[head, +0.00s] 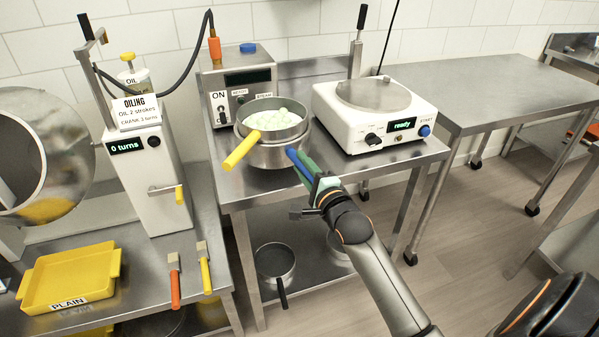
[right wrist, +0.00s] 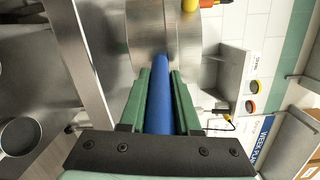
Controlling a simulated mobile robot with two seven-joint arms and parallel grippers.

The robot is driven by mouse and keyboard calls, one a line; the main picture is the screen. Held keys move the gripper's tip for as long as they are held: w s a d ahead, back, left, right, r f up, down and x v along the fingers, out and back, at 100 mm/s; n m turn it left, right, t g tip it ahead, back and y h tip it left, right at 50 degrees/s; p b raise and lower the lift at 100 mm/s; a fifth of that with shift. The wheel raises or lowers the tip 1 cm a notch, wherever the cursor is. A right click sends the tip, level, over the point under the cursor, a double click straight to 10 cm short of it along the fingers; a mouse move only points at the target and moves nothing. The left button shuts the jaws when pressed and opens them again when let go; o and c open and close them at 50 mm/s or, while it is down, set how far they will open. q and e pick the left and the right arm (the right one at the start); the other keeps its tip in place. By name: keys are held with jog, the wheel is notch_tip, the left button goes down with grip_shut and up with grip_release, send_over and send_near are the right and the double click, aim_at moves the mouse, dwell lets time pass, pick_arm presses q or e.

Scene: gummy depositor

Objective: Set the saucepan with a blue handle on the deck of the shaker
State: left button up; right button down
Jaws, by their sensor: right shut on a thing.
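The steel saucepan with a blue handle (head: 262,157) stands at the front of the middle steel table. A second saucepan (head: 283,125) with a yellow handle (head: 241,150), holding pale round pieces, sits stacked on it. My right gripper (head: 305,168) is shut on the blue handle. In the right wrist view the blue handle (right wrist: 160,95) lies between the green fingers, with the steel side of the pan beyond. The white shaker (head: 375,125) stands to the right, reading "ready"; its round deck (head: 368,94) looks empty. My left gripper is out of view.
A steel control box (head: 238,90) stands right behind the pans. The oiling machine (head: 150,170) and a yellow tray (head: 68,278) are at the left. Another pan (head: 275,262) is on the lower shelf. The right table (head: 490,90) is bare.

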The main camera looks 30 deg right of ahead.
jog(key=s+d+r+p, duration=0.1)
jog(key=s+d+r, duration=0.3)
jog(key=s+r, duration=0.5)
jog(key=s, duration=0.3)
jog(key=shift+s+r, duration=0.15)
jog(key=shift+s, duration=0.15)
jog(key=shift+d, duration=0.1)
jog(key=c, duration=1.3)
grip_release()
grip_shut()
jog(key=shift+w+d, duration=0.1)
